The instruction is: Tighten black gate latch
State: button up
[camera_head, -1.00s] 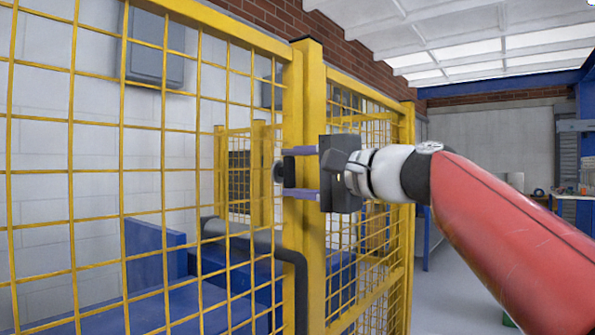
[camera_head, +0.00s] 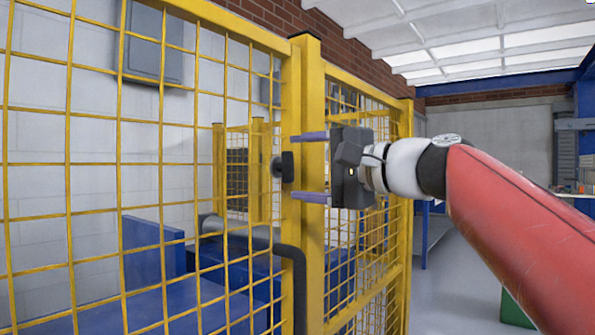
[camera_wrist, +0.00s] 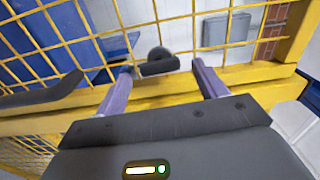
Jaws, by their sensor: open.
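The black gate latch (camera_head: 284,167) is on the yellow gate post, at the edge of the mesh panel. In the head view my gripper (camera_head: 310,166) is just right of it, with its two purple fingers pointing left, one above and one below the latch's height. In the wrist view the latch (camera_wrist: 158,65) lies beyond and between the two fingertips (camera_wrist: 160,67), with its round part behind its bar. The fingers are spread wide and hold nothing. The latch looks apart from both fingers.
Yellow mesh panels (camera_head: 118,122) and the yellow post (camera_head: 306,235) stand close to my gripper. A dark bent pipe-like handle (camera_head: 297,290) is on the post below the latch. Blue boxes (camera_head: 150,247) lie behind the mesh. Open floor (camera_head: 450,290) is at the right.

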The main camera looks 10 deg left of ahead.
jog(key=b+v, duration=0.1)
jog(key=v, duration=0.4)
jog(key=shift+s+d, duration=0.15)
jog(key=shift+d, duration=0.2)
